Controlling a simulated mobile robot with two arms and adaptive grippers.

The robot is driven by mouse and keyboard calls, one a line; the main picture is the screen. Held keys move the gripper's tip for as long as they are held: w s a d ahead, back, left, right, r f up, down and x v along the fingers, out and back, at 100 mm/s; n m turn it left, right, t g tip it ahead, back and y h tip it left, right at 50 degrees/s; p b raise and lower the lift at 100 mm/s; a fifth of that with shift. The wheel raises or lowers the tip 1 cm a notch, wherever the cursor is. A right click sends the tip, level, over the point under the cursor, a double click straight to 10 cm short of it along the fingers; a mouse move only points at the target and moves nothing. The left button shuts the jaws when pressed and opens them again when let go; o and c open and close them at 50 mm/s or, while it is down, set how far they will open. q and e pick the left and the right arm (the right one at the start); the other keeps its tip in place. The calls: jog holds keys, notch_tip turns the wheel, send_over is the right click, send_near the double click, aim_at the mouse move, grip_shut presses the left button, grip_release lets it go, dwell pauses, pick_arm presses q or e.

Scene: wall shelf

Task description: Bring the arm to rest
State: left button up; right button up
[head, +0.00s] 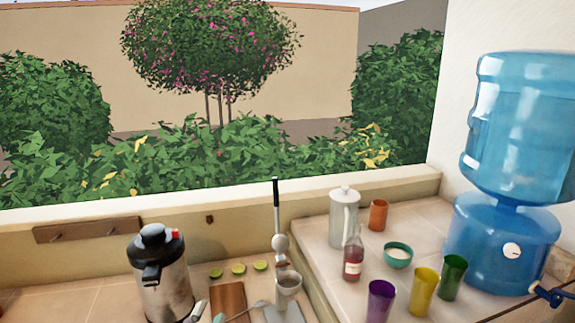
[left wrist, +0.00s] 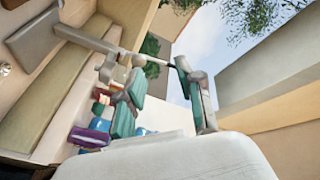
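My left gripper (head: 228,308) shows only in part at the bottom edge of the head view, between the steel kettle and the lever press. Its two fingers also show in the left wrist view (left wrist: 160,66), spread apart with nothing held between them. The gripper is open and empty. The rest of the left arm is below the head view. My right gripper is in neither view.
A steel kettle (head: 162,280) stands left of the gripper. A wooden board (head: 229,298), cut limes (head: 238,269) and a lever press (head: 277,225) are close by. A raised counter at right holds several cups, a bottle (head: 353,262), a jug (head: 343,215) and a water dispenser (head: 505,245).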

pick_arm(q)
jog(key=s+a+f+n+g+y, duration=0.25)
jog(key=s+f+g, duration=0.2)
jog(key=f, duration=0.25)
jog(key=s+a+f+n+g+y, duration=0.1)
jog(key=s+a+f+n+g, duration=0.25)
jog(key=s+f, duration=0.3)
jog(key=s+f+n+g+h, duration=0.1)
jog(key=s+f+g, duration=0.2)
jog(key=s, duration=0.4)
jog(key=s+f+n+g+h, duration=0.1)
jog(key=s+f+n+g, duration=0.1)
jog(key=s+f+g, duration=0.35)
notch_tip(320, 180, down, 25)
jog(key=s+b, duration=0.2)
jog(key=b, duration=0.1)
jog(key=s+a+f+b, duration=0.1)
jog(key=s+f, duration=0.7)
jog(key=f, duration=0.2)
jog(key=s+a+f+b, duration=0.1)
jog(key=s+f+b, duration=0.1)
jog(key=s+f, duration=0.6)
notch_tip(320, 180, down, 3)
jog(key=shift+s+f+m+g, duration=0.2)
jog(key=shift+s+m+g, duration=0.05)
jog(key=shift+m+g, duration=0.15)
jog(key=shift+y, duration=0.25)
